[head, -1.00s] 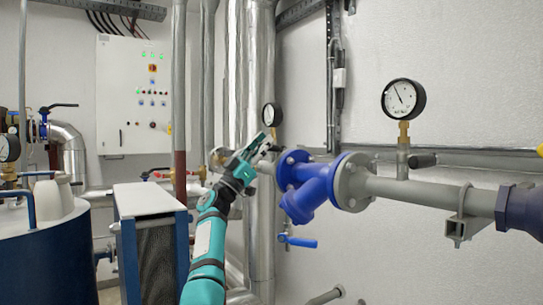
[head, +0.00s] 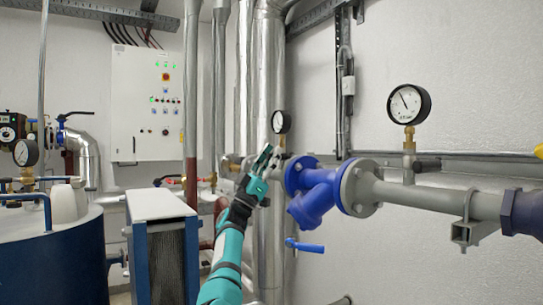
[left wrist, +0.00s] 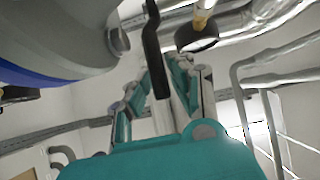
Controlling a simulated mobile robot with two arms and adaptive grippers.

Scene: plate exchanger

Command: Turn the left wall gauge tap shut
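The left wall gauge (head: 281,122) is a small white dial with a black rim, in front of the shiny vertical pipes in the head view. My left gripper (head: 274,155) is just below it, beside the blue flange, and mostly hides its tap. In the left wrist view the gripper (left wrist: 162,75) is open. A black bent lever (left wrist: 155,50), seemingly the tap handle, shows between the fingers; I cannot tell whether they touch it. A black round part (left wrist: 198,38) with a brass stem (left wrist: 203,14) lies just beyond. My right gripper is not in view.
A blue valve body (head: 316,197) and grey flange (head: 357,187) stand close right of the gripper. A second gauge (head: 408,104) is further right. A blue-framed plate unit (head: 160,207) stands left of my arm.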

